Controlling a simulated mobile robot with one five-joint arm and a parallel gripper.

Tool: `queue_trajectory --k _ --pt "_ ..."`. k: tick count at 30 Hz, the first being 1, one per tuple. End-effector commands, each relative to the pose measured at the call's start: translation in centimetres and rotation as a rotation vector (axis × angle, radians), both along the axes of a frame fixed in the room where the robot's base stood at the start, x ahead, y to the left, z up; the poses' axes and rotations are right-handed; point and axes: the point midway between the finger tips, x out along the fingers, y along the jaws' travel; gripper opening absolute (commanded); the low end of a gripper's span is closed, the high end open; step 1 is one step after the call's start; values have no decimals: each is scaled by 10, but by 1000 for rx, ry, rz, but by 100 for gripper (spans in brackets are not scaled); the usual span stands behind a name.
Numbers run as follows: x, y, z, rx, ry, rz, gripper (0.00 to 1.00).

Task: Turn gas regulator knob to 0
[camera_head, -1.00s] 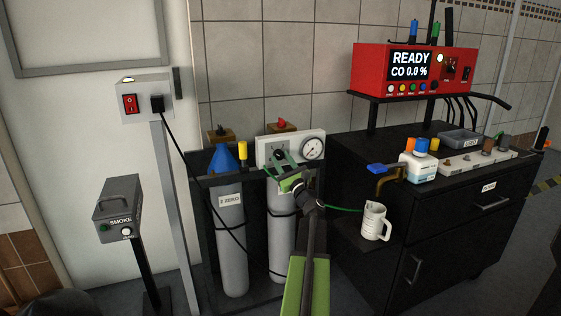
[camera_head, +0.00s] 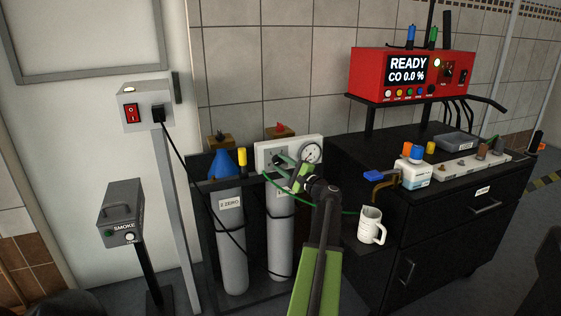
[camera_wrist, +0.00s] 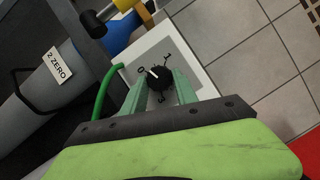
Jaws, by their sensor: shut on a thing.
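The gas regulator is a white panel (camera_head: 263,149) above the cylinders, with a round gauge (camera_head: 311,153) on its right. Its black knob (camera_wrist: 158,79) shows in the wrist view between the fingers of my gripper (camera_wrist: 160,92). The knob's white mark points to the upper left, near the printed 0 (camera_wrist: 141,69). A 1 and another mark are printed around it. My gripper (camera_head: 283,170) is shut on the knob. In the head view the fingers and wrist largely hide the knob.
Two grey cylinders stand below; the left one (camera_head: 231,240) is labelled 2 ZERO and has a blue cone (camera_head: 226,164) and yellow part beside it. A green hose runs by the gripper. A white jug (camera_head: 371,225) and black cabinet (camera_head: 450,235) are to the right.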

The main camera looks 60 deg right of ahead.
Motion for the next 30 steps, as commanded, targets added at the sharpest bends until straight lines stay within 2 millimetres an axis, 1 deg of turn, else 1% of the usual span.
queue_trajectory --k 1,12,30 --pt "0 -1 5 -25 17 -1 0" --pt "-1 -2 4 -160 115 -3 0" --pt "-2 -3 3 -186 135 -6 0"
